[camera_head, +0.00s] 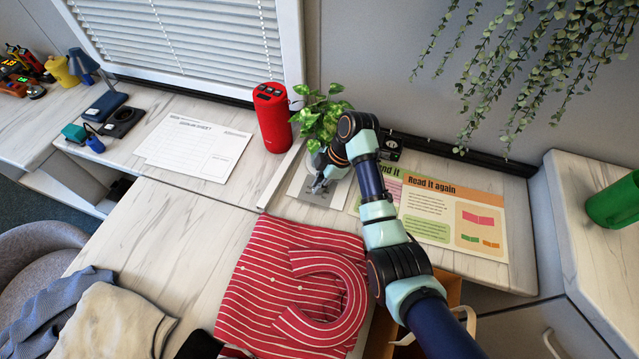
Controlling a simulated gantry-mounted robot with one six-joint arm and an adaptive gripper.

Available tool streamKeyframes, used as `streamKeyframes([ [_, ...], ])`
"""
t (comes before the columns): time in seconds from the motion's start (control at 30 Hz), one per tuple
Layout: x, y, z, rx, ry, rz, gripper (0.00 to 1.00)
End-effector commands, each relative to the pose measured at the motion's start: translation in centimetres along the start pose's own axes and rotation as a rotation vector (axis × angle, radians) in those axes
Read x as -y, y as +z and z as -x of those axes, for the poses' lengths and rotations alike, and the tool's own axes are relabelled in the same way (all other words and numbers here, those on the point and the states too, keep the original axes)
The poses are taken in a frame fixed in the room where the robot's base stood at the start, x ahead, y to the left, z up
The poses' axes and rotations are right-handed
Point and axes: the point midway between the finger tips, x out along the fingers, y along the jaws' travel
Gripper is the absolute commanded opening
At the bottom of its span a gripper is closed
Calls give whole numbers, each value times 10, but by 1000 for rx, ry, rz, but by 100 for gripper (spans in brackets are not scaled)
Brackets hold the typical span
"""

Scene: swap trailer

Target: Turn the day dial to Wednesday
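A small grey-and-white panel (318,197) lies on the desk near the back wall, below the potted plant. No day names or pointer position can be read. My gripper (320,186) points down at the panel, with its fingers at or just above it. The fingers are too small to tell whether they are open, shut or touching the dial.
A red cylindrical speaker (271,118) and a leafy plant (320,112) stand close behind my gripper. A printed poster (440,206) lies to the right. A red striped garment (262,290) lies in front. White sheets (196,148) lie to the left.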

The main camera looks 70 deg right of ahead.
Motion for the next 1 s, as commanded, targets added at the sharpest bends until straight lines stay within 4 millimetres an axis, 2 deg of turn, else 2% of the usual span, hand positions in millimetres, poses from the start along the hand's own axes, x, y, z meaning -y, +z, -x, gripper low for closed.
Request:
streamKeyframes([
  [0.33, 0, 0, 1, 0, 3, -9, 0],
  [0.57, 1, -2, 3, -1, 34, -84, 0],
  [1.0, 4, -4, 5, -1, 176, -429, 0],
])
